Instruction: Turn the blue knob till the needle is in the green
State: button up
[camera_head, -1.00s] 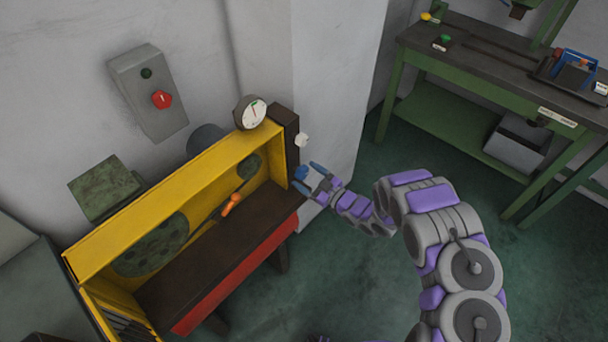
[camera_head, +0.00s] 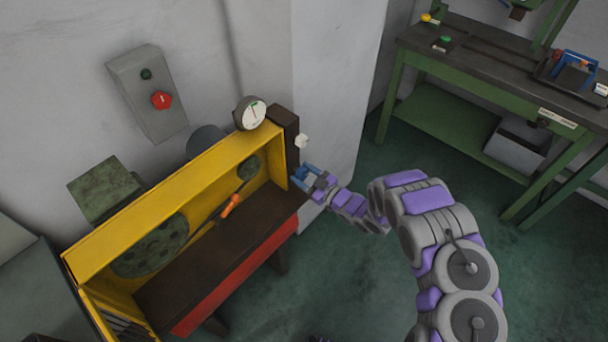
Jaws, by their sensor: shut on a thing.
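The blue knob (camera_head: 299,173) is on the right end of the yellow machine, low on its dark end post, and is small and partly hidden by my gripper. My gripper (camera_head: 305,176) is at the knob, its fingers shut on it. The round white gauge (camera_head: 251,112) sits on top of the machine's right end. Its face shows a thin needle and a green mark near the top. The needle looks close to the green, but it is too small to tell whether it lies inside it.
A green workbench (camera_head: 440,125) stands at the right; the floor between is clear.

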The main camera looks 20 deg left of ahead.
jog(key=shift+c, duration=0.9)
jog(key=shift+m+p, duration=0.3)
jog(key=shift+p, duration=0.1)
jog(key=shift+r+m+p, duration=0.1)
jog(key=shift+m+p, duration=0.45)
jog(key=shift+m, duration=0.05)
jog(key=shift+w+m+p, duration=0.1)
jog(key=shift+m+p, duration=1.1)
jog(key=shift+m, duration=0.7)
jog(key=shift+d, duration=0.1)
jog(key=o, duration=1.1)
jog(key=shift+c, duration=0.2)
